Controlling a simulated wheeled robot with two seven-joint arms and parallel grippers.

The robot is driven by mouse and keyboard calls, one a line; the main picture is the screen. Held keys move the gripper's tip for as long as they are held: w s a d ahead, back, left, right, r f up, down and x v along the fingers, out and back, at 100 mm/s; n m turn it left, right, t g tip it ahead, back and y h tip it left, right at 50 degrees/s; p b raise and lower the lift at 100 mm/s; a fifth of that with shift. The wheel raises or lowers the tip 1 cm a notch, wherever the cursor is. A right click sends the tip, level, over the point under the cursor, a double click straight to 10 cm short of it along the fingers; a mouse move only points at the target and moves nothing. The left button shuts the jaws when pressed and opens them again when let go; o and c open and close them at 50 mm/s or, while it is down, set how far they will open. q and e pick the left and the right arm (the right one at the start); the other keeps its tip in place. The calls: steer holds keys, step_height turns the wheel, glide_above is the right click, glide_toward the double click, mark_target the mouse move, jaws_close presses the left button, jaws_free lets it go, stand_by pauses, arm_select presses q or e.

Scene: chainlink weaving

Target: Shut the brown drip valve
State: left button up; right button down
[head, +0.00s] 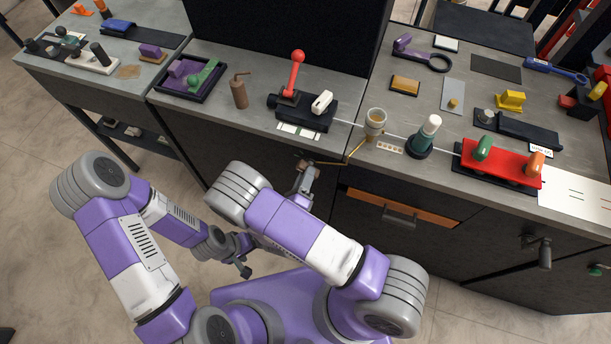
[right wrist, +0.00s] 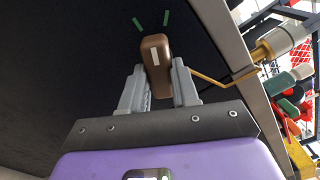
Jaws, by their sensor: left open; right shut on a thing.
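The brown drip valve's handle (right wrist: 154,46) shows in the right wrist view, a brown block with a white stripe, low on the dark cabinet front. Two green marks are on the panel just beyond its top end, and the stripe points roughly between them. My right gripper (right wrist: 157,78) is shut on the handle, one finger on each side. In the head view my right gripper (head: 308,176) is at the cabinet front below the counter edge and mostly hides the valve. My left gripper (head: 243,270) is open and empty, low in front of the cabinet, away from the valve.
A thin brass pipe (head: 357,148) runs from the valve up to a cup-like fitting (head: 375,121) at the counter edge. A black base with a red lever (head: 296,72) stands on the counter above. An orange-edged drawer (head: 431,214) is to the right. Floor space is clear at left.

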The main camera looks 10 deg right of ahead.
steer(key=shift+m, duration=0.3)
steer(key=m+b, duration=0.3)
steer(key=m, duration=0.7)
steer(key=shift+m, duration=0.3)
stand_by(0.3)
steer(key=c, duration=0.8)
jaws_free()
steer(key=shift+c, duration=0.2)
